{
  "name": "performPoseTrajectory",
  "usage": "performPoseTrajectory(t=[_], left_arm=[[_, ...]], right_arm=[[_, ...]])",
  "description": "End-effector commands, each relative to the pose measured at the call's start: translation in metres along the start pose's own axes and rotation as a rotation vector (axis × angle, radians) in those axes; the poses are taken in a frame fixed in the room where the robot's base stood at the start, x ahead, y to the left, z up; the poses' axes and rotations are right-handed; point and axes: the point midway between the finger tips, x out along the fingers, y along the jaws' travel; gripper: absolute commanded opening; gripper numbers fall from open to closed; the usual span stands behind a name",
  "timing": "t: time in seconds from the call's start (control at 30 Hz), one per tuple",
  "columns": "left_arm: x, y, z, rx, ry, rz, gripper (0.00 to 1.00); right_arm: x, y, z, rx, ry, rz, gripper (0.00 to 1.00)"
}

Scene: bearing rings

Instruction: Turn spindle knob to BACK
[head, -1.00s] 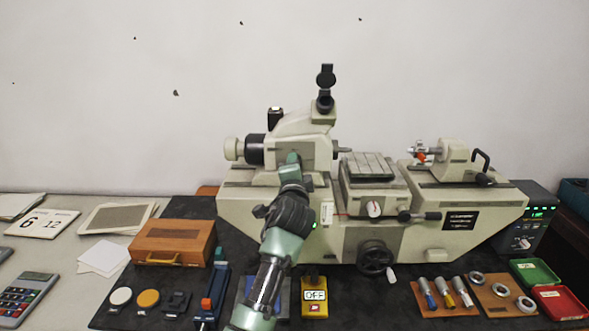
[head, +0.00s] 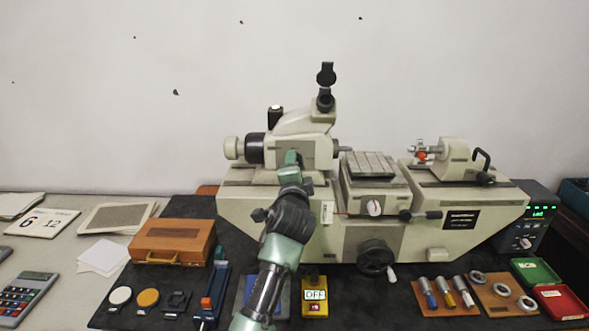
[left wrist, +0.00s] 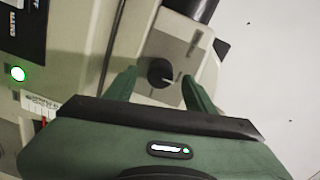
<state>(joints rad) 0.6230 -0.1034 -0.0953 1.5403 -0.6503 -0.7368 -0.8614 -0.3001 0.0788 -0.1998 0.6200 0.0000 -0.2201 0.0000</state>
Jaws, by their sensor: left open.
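The spindle knob (left wrist: 160,73) is a small round black knob with a pale pointer mark, on a grey plate on the machine's side, seen in the left wrist view. The mark points to the right and slightly down in that view. My left gripper (left wrist: 162,88) is open, its two green fingers on either side of the knob with gaps showing. In the head view my left gripper (head: 291,160) is at the front of the cream measuring machine (head: 260,205), and the arm hides the knob. My right gripper is not in view.
A yellow switch box marked OFF (head: 315,296) and a blue stand (head: 210,300) lie on the dark mat near my arm. A wooden case (head: 173,243) is at left. A handwheel (head: 375,258) and green and red trays (head: 558,300) are at right.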

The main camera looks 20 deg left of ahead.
Motion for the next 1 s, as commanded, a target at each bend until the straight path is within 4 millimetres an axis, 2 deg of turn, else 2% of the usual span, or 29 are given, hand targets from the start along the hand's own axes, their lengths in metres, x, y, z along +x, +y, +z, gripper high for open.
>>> performPoseTrajectory(t=[0.2,0.33,0.77,0.87,0.97,1.0], left_arm=[[-0.038,0.004,0.001,-0.004,0.002,0.001,0.55],[-0.053,0.003,0.000,-0.001,0.001,0.001,0.55],[-0.060,0.004,0.001,-0.005,-0.001,0.008,0.55],[-0.066,0.024,0.012,-0.041,-0.012,0.049,0.55],[-0.083,0.067,0.035,-0.126,-0.041,0.144,0.55],[-0.095,0.089,0.047,-0.173,-0.059,0.195,0.55]], right_arm=[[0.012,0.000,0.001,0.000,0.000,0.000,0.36],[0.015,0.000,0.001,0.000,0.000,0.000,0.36],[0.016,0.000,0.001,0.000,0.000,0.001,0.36],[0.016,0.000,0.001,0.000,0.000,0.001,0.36],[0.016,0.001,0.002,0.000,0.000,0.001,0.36],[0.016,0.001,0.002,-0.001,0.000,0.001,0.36]])
